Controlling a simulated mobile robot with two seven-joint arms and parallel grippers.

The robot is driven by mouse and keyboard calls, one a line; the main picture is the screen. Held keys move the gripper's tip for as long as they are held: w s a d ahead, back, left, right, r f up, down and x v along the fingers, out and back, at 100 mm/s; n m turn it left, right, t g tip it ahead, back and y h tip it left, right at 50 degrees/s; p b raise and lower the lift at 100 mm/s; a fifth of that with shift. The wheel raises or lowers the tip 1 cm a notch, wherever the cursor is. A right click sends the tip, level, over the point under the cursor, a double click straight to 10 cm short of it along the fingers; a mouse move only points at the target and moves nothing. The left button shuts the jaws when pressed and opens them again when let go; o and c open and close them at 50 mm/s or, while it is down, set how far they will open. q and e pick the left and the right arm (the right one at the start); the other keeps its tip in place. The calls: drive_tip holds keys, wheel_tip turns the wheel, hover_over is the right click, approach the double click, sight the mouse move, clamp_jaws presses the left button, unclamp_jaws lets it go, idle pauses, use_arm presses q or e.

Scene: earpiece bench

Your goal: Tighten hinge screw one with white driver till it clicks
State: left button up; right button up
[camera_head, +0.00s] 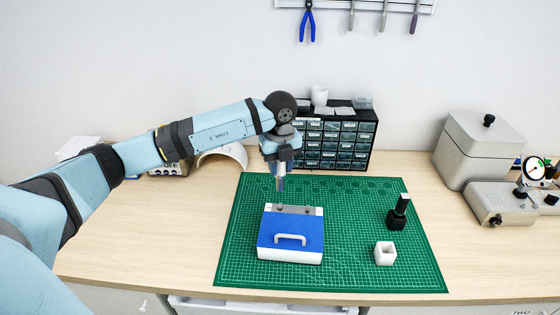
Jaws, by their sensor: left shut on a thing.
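My left gripper (280,176) points straight down just behind and above the blue-lidded white box (290,240). It is shut on a slim tool, which I take for the white driver; the fingers hide most of it, and its colour is hard to tell. The tip is over the box's back edge, apart from it as far as I can see. A grey hinge strip (293,209) with small dark screw spots runs along that back edge. Which one is screw one cannot be told. My right gripper is not in view.
On the green mat (340,270), a white square holder (385,253) looks empty; a black holder with a dark driver (398,212) stands behind it. A drawer cabinet (340,135) stands behind the mat. Grey equipment (480,150) is at right. The mat's front right is clear.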

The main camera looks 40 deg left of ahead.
sight(280, 182)
use_arm(q)
drive_tip(key=n+p, duration=0.1)
drive_tip(key=n, duration=0.4)
drive_tip(key=shift+r+p, duration=0.2)
drive_tip(key=shift+p, duration=0.1)
drive_tip(key=shift+f+b, duration=0.55)
drive_tip(key=shift+f, duration=0.15)
wheel_tip(280, 182, down, 2)
drive_tip(key=shift+f+b, duration=0.25)
drive_tip(key=shift+b, duration=0.5)
drive_tip(key=shift+f+b, duration=0.5)
drive_tip(key=shift+f, duration=0.6)
